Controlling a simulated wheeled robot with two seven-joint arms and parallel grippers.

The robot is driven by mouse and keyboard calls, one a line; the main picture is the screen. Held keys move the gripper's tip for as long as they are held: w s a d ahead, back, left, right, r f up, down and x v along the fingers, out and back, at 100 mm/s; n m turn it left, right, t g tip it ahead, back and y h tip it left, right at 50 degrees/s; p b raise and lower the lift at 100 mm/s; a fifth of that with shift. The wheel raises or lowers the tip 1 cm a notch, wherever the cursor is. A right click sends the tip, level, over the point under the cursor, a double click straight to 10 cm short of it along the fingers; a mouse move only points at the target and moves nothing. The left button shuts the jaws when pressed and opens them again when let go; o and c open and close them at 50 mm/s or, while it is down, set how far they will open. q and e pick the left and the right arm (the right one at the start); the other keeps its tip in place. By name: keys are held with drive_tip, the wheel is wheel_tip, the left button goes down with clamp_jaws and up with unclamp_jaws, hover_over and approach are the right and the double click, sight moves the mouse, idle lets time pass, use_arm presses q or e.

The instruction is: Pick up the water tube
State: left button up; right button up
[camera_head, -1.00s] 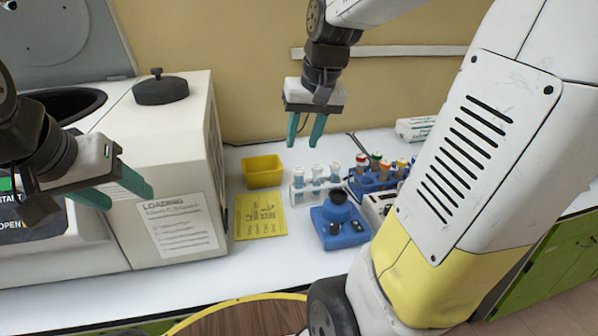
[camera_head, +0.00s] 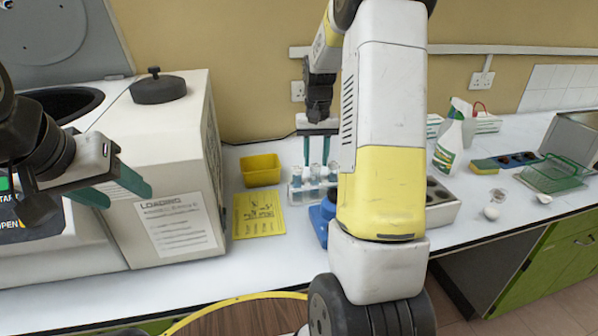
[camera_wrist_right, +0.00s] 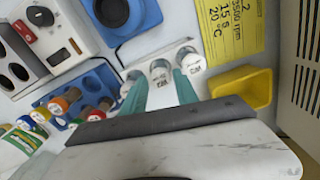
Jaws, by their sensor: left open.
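A small white rack (camera_head: 297,197) holds clear tubes with pale caps, beside the yellow note. In the right wrist view the middle tube (camera_wrist_right: 160,72) stands between two others, one at the right (camera_wrist_right: 189,60) and one at the left. The cap labels are too small to read, so I cannot tell which is the water tube. My right gripper (camera_head: 316,162) is open above the rack, pointing down. In the right wrist view its teal fingers (camera_wrist_right: 160,92) lie on either side of the middle tube. My left gripper (camera_head: 120,190) is open and empty in front of the white machine.
A yellow bin (camera_head: 261,171) and yellow note (camera_head: 258,215) lie left of the rack. A blue device (camera_wrist_right: 117,15) and a blue rack of coloured-cap tubes (camera_wrist_right: 88,90) stand close by. The white machine (camera_head: 170,130) is at left; a spray bottle (camera_head: 449,142) is at right.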

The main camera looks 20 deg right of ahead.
sight(315, 165)
drive_tip(key=f, duration=0.4)
drive_tip(key=shift+w+f, duration=0.25)
drive_tip(key=shift+f, duration=0.1)
clamp_jaws()
wheel_tip(315, 165, up, 10)
drive_tip(key=shift+r, duration=0.1)
